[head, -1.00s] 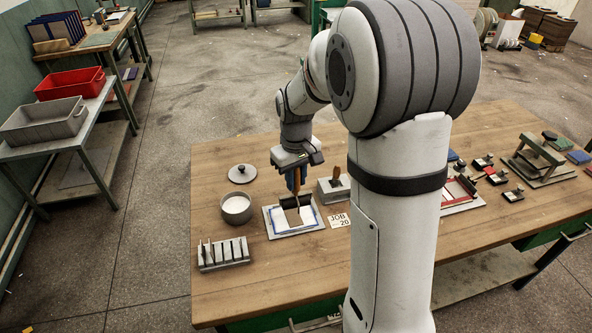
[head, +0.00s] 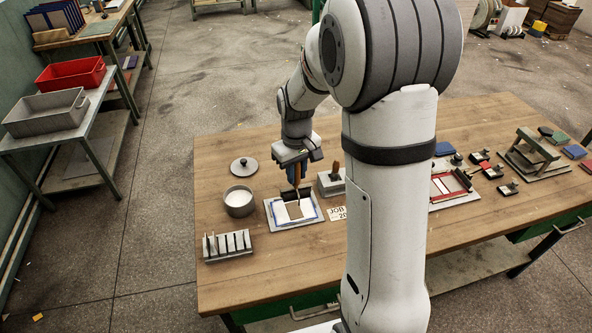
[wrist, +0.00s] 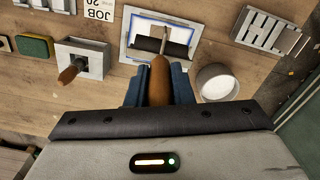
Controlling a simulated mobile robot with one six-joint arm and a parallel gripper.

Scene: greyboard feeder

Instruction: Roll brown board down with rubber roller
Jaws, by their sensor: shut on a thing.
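My gripper (head: 295,176) is shut on the brown wooden handle (wrist: 160,82) of the rubber roller, with blue fingers on either side of it. The black roller (wrist: 162,47) is over the grey plate (wrist: 126,52) and lies across the work in the wrist view; whether it presses on it is hard to tell. A white sheet with a blue border (head: 275,211) lies on the plate.
A pot of white stuff (head: 240,200) and a slotted rack (head: 228,247) stand left of the plate. A grey box with a brush (head: 332,183) and a JOB 20 card (head: 338,213) are at its right. My arm hides part of the table.

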